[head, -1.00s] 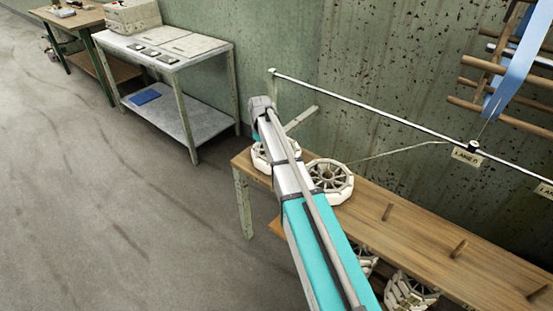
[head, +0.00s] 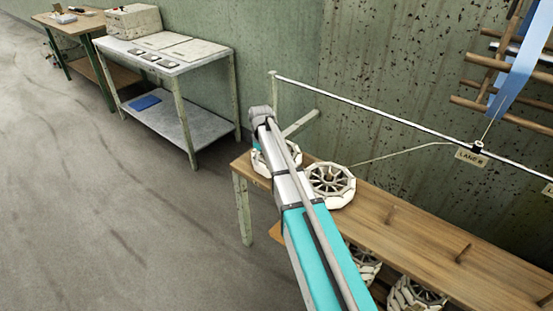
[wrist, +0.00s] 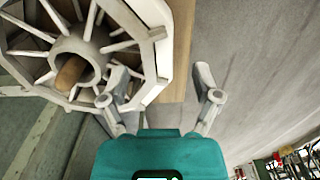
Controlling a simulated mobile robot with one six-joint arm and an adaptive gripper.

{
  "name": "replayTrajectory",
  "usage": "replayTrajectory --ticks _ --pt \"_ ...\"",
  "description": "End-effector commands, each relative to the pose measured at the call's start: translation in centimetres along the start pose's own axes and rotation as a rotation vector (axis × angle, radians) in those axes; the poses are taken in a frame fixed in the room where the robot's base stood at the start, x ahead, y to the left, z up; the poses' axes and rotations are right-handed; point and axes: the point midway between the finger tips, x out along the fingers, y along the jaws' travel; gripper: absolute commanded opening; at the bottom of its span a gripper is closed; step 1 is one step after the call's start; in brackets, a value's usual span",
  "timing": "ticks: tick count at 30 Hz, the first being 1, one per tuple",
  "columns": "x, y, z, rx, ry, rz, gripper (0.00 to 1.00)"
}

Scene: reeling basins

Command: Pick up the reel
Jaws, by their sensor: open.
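A white reel (wrist: 157,53) with spokes and a many-sided rim fills the upper left of the wrist view. A wooden peg (wrist: 70,72) shows in its hub. My gripper (wrist: 160,78) is open, its left finger overlapping the reel near the spokes and its right finger outside the rim. Contact cannot be told. In the head view one reel (head: 262,163) on the wooden bench (head: 415,240) is partly hidden by my arm. A second reel (head: 345,191) sits to its right on the bench.
More reels (head: 412,292) lie on the shelf below. Bare pegs (head: 462,252) stand on the bench to the right. A metal rail (head: 380,117) runs above it along the wall. A grey table (head: 180,60) stands at the left; the floor between is clear.

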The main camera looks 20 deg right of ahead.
Motion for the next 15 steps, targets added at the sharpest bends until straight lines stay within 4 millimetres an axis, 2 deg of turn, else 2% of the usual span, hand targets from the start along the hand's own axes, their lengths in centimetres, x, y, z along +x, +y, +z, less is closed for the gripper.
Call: replayTrajectory --ticks 15 --pt "3.6 0.1 -0.2 0.0 0.0 0.0 0.81"
